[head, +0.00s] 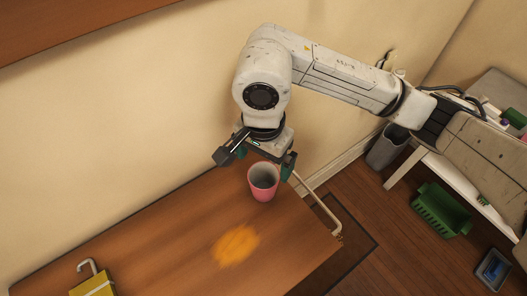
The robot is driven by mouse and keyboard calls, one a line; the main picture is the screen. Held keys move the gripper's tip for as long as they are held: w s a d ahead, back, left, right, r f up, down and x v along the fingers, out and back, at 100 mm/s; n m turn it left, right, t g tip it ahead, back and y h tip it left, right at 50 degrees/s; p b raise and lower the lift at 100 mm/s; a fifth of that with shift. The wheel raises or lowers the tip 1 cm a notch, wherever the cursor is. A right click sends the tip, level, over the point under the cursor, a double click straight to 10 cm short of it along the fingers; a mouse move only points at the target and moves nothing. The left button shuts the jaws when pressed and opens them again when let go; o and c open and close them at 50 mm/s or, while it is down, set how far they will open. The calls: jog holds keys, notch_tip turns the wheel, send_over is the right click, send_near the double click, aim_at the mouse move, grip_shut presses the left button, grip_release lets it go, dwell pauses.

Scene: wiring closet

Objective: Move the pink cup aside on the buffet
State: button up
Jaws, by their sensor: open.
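The pink cup (263,188) stands upright near the right end of the wooden buffet (165,225), and its grey inside shows from above. My gripper (254,160) is above and just behind the cup, with its jaws open. One dark finger reaches out to the left of the cup, and the other comes down near the cup's right rim. I cannot tell whether either finger touches the cup.
An orange patch (235,245) marks the buffet top in front of the cup. A yellow box (95,284) is at the lower left. The buffet's middle is clear. A green basket (441,210) and a grey bin (388,147) are on the floor to the right.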

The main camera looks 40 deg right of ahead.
jog(key=shift+r, duration=1.4)
